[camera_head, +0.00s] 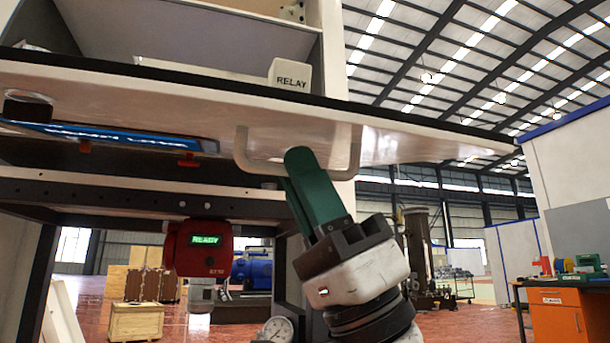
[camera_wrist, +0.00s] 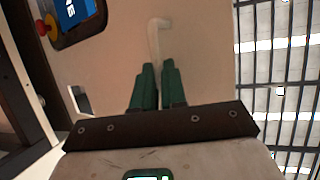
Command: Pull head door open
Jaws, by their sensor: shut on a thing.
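The head door (camera_head: 400,143) is a wide white panel with a dark edge, swung up and seen from below, with the open cabinet above and behind it. Its white U-shaped handle (camera_head: 243,150) is on its underside near the middle. My gripper (camera_head: 298,160) has green fingers and reaches up from below to the handle bar. In the wrist view, the two green fingers (camera_wrist: 158,72) close around the lower part of the handle (camera_wrist: 155,38), hiding the part between them. The door's face (camera_wrist: 110,75) fills much of the wrist view.
A white block marked RELAY (camera_head: 290,76) sits in the cabinet above the door edge. A red device reading READY (camera_head: 203,248) hangs below. A blue-lit screen (camera_head: 110,134) is on the door's left part. An orange workbench (camera_head: 567,312) stands far right.

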